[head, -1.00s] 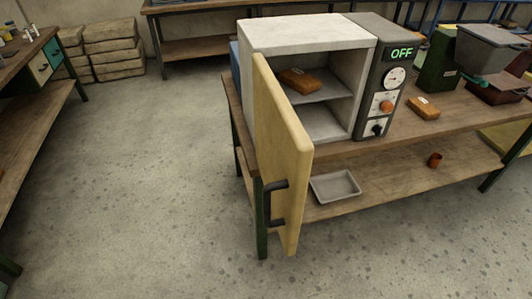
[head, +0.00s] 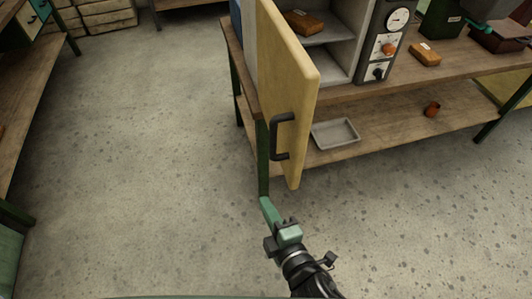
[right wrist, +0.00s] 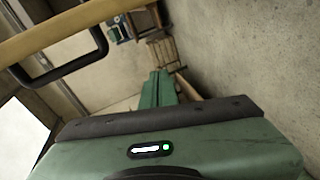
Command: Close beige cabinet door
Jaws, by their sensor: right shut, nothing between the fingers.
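The beige cabinet door (head: 285,85) stands wide open, swung out toward me from the left side of the grey-white cabinet (head: 343,62). Its dark handle (head: 280,138) is on the face turned left. An orange-brown block (head: 304,22) sits on the cabinet's inner shelf. My right gripper (head: 267,207) is shut and empty, in front of and below the door, apart from the handle in the picture. In the right wrist view the shut green fingers (right wrist: 158,90) point past the door (right wrist: 70,25) and handle (right wrist: 75,62), which lie to the left. My left gripper is not in view.
The cabinet stands on a wooden workbench (head: 455,72) with a lower shelf holding a grey tray (head: 335,133) and a small orange-brown cup (head: 432,109). A green table leg (head: 263,160) stands just behind the door. Open concrete floor (head: 160,150) lies to the left.

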